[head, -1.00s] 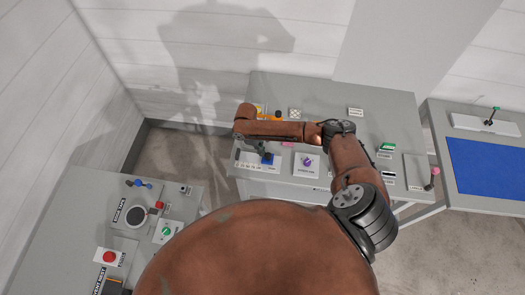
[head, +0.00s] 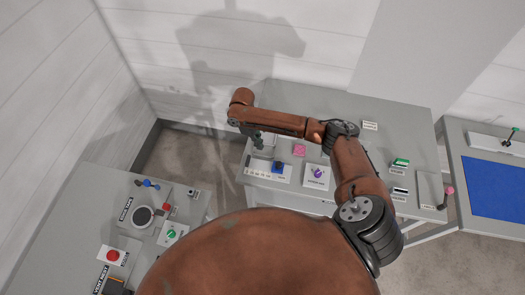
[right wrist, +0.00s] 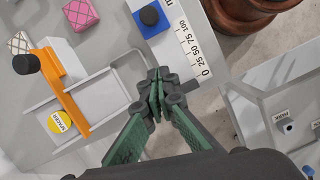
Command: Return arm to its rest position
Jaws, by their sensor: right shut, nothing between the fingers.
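My right arm reaches over the middle grey table (head: 405,120) in the head view. My right gripper (head: 258,141) hangs below the wrist near the table's left edge, shut and empty. In the right wrist view the closed fingertips (right wrist: 156,92) are near the 0 end of the printed scale (right wrist: 192,55) and touch nothing I can make out. The blue slider knob (head: 278,167) is right of the gripper in the head view and sits near the 100 end in the right wrist view (right wrist: 150,17). My left gripper is not in view.
The right wrist view shows an orange bar (right wrist: 64,92), a yellow SPACER label (right wrist: 58,122) and a pink block (right wrist: 80,14). A purple knob (head: 317,172) is on the middle table. A control table (head: 75,235) stands left, a blue-matted table (head: 495,185) right.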

